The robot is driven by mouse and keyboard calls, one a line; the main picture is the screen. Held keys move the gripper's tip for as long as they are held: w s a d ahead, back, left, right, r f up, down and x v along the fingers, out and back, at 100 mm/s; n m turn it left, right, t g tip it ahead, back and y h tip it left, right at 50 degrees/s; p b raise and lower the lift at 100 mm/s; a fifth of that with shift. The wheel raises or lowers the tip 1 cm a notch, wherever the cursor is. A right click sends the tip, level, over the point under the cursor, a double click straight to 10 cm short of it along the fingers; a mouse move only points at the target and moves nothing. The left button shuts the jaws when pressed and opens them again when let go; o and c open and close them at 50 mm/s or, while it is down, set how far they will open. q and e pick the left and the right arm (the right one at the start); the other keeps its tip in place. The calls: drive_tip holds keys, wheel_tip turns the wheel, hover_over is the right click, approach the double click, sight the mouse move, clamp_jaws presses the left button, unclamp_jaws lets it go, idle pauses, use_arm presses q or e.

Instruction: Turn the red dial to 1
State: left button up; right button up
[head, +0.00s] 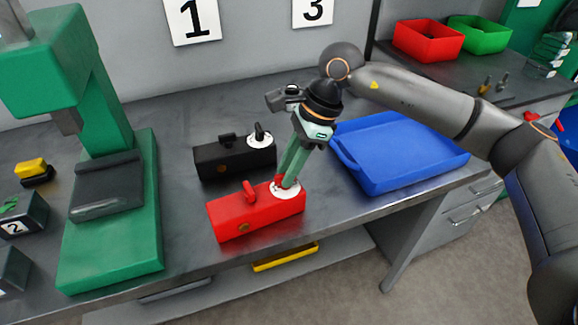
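The red box (252,217) stands near the front edge of the grey workbench. Its white dial plate (290,190) is at the right end of its top, with a red knob (280,180) partly hidden by my gripper. The pointer and marks on the dial are too small to read. My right gripper (287,180) reaches down from above with its green fingers at the knob. Whether the fingers are closed on the knob or just around it is unclear. My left gripper does not show.
A black box (220,161) with its own white dial (259,141) stands just behind the red one. A blue tray (405,166) is to the right. A large green press (105,220) stands to the left. Signs 1 (193,17) and 3 (313,11) hang behind.

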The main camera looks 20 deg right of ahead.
drive_tip(key=shift+o, duration=1)
drive_tip(key=shift+d+r, duration=0.1)
drive_tip(key=v, duration=1.2)
drive_tip(key=shift+r+b, duration=0.2)
drive_tip(key=shift+b, duration=0.2)
